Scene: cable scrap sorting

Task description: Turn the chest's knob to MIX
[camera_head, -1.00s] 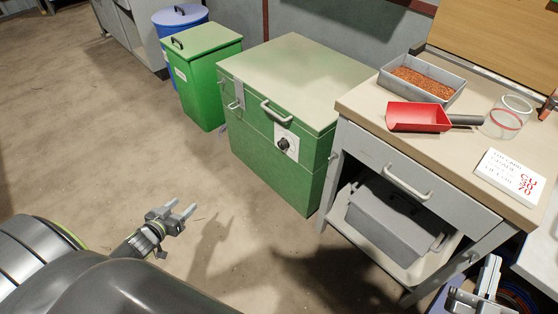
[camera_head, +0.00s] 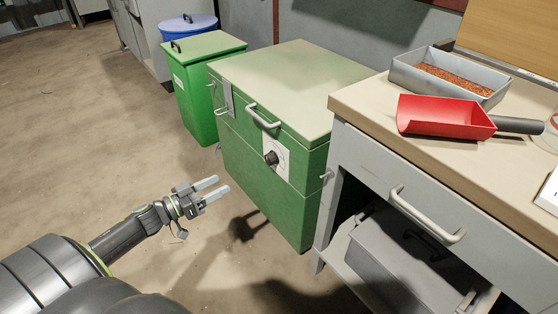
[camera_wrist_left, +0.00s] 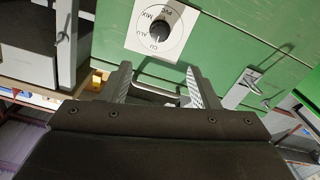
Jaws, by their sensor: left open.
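The green chest (camera_head: 255,170) stands left of the workbench with its lid down. Its black knob (camera_head: 271,158) sits on a white dial plate (camera_head: 283,165) on the front. In the left wrist view the knob (camera_wrist_left: 160,28) is in plain view, with MIX, PVC, CU and ALU printed around it; I cannot tell which mark it points at. My left gripper (camera_head: 217,187) is open and empty, in front of the chest, left of and lower than the knob and apart from it. My right gripper is out of view.
The lid handle (camera_head: 262,117) sticks out above the knob, and a latch (camera_head: 222,105) is at the left. The workbench (camera_head: 365,165) stands close on the right, bearing a red scoop (camera_head: 435,115) and a tray (camera_head: 400,72). A green bin (camera_head: 195,100) stands behind left. The floor in front is clear.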

